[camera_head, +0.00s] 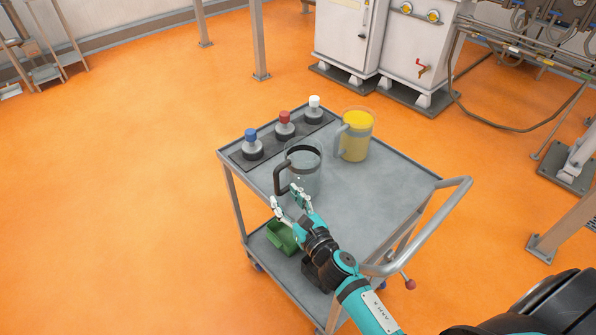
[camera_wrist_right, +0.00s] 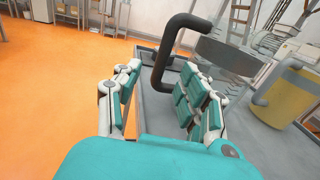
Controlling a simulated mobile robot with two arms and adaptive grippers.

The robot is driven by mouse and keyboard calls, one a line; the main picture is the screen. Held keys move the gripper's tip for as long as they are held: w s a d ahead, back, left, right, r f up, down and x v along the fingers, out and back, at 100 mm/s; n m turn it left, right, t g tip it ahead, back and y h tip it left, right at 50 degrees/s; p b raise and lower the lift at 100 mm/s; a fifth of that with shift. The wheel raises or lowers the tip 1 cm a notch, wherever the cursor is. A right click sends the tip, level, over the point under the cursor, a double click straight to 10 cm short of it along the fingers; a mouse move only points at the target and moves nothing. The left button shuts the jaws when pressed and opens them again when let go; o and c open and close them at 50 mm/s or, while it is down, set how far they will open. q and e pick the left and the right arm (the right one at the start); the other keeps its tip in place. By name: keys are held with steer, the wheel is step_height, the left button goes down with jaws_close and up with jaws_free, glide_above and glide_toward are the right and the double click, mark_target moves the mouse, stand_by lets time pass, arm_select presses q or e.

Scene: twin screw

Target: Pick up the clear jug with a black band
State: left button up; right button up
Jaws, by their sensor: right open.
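The clear jug with a black band (camera_head: 306,181) stands upright on the grey cart's top, and its dark handle (camera_head: 279,177) faces left. In the right wrist view the black band (camera_wrist_right: 228,55) and the handle (camera_wrist_right: 158,70) show large, just ahead of my fingers. My right gripper (camera_head: 285,200) is open, at the near left side of the jug by the handle. In the wrist view the handle appears between the fingertips (camera_wrist_right: 157,80); I cannot tell whether they touch it. My left gripper is not in view.
A jug with yellow contents (camera_head: 356,138) stands right of the clear jug. Bottles with blue (camera_head: 251,140), red (camera_head: 284,122) and white caps (camera_head: 314,106) stand in a dark rack behind. The cart top (camera_head: 375,190) is bare at right, with a push handle (camera_head: 440,222) beyond.

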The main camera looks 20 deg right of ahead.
mark_target(279, 188)
steer(key=w, duration=0.1)
steer(key=w+p, duration=0.1)
steer(key=w, duration=0.3)
steer(key=shift+w+a, duration=0.2)
steer(key=shift+a, duration=0.15)
jaws_close()
